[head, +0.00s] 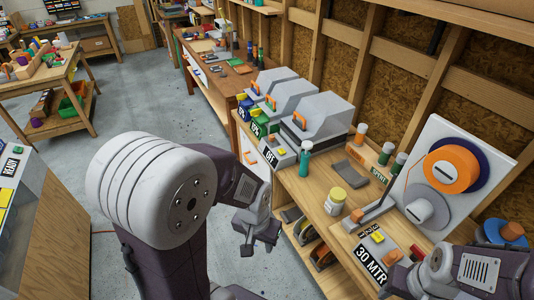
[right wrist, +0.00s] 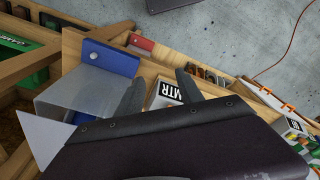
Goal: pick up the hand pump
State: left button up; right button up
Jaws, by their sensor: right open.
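I cannot make out a hand pump for certain in either view. My left gripper (head: 258,238) hangs over the floor just left of the workbench (head: 312,192), its fingers apart and nothing visible between them. My right arm comes in at the lower right of the head view, low beside the bench's near end. In the right wrist view my right gripper (right wrist: 160,92) is open, with its two dark fingers spread and nothing held. A white label reading MTR (right wrist: 172,94) shows behind and between the fingers.
On the bench stand a teal bottle (head: 305,158), a yellow-lidded jar (head: 335,201), grey-hooded machines (head: 318,112) and a white panel with an orange spool (head: 452,170). A 30 MTR sign (head: 369,265) is at the near end. Grey floor (head: 130,105) is open on the left.

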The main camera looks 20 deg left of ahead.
aim_at(305, 159)
jog(key=u, duration=0.5)
jog(key=i+j+z, duration=0.4)
jog(key=z, duration=0.15)
jog(key=i+j+z, duration=0.1)
jog(key=j+z, duration=0.2)
jog(key=j, duration=0.15)
jog(key=i+j+z, duration=0.15)
jog(key=j+z, duration=0.4)
jog(key=j, duration=0.15)
jog(key=i+j+z, duration=0.1)
jog(key=j+z, duration=0.2)
jog(key=j, duration=0.1)
